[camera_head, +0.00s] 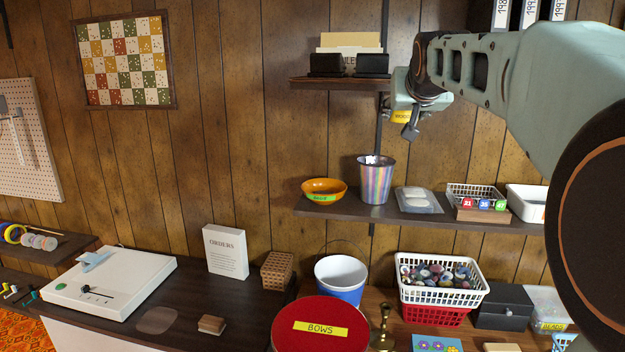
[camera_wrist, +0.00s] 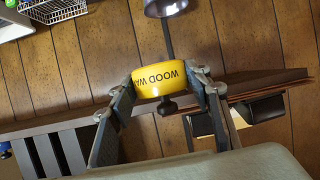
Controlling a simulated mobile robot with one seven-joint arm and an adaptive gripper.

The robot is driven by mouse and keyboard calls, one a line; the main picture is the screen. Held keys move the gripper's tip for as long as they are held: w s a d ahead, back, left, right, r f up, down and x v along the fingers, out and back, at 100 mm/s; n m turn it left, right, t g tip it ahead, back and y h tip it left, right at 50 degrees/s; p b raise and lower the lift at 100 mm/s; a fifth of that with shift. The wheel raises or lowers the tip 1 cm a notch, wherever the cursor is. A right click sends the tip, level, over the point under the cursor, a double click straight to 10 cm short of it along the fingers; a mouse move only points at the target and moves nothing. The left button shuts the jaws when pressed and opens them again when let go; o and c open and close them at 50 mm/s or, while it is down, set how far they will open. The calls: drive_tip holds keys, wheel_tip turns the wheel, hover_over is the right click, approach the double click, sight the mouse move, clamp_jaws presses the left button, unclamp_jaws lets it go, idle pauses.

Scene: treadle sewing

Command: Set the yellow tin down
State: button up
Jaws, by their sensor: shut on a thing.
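My gripper (camera_head: 408,112) is in front of the wall, between the upper and lower shelves. It is shut on the yellow tin (camera_head: 402,117), partly hidden by the fingers in the head view. In the wrist view the yellow tin (camera_wrist: 157,88) sits between my gripper's two fingers (camera_wrist: 163,82), with dark "WOOD WA" lettering showing upside down. The tin is in the air, above the lower shelf (camera_head: 345,209).
The lower shelf carries an orange bowl (camera_head: 323,191), a shiny cup (camera_head: 375,180), a packet (camera_head: 418,200), a wire basket (camera_head: 474,192) and a white bin (camera_head: 527,203). The upper shelf (camera_head: 338,84) holds dark holders. A red tin (camera_head: 320,335) stands below.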

drive_tip(key=a+f+y, duration=0.1)
drive_tip(key=a+f, duration=0.1)
drive_tip(key=f, duration=0.8)
drive_tip(key=a+f, duration=0.2)
drive_tip(key=f, duration=0.7)
drive_tip(key=s+a+f, duration=0.1)
drive_tip(key=s+f, duration=0.2)
drive_tip(key=f, duration=0.3)
drive_tip(key=s+f, duration=0.2)
drive_tip(key=f, duration=0.5)
drive_tip(key=s+a+f+n, duration=0.1)
drive_tip(key=s+f, duration=0.2)
drive_tip(key=f, duration=0.4)
drive_tip(key=shift+s+a+y, duration=0.3)
drive_tip(key=shift+a, duration=0.1)
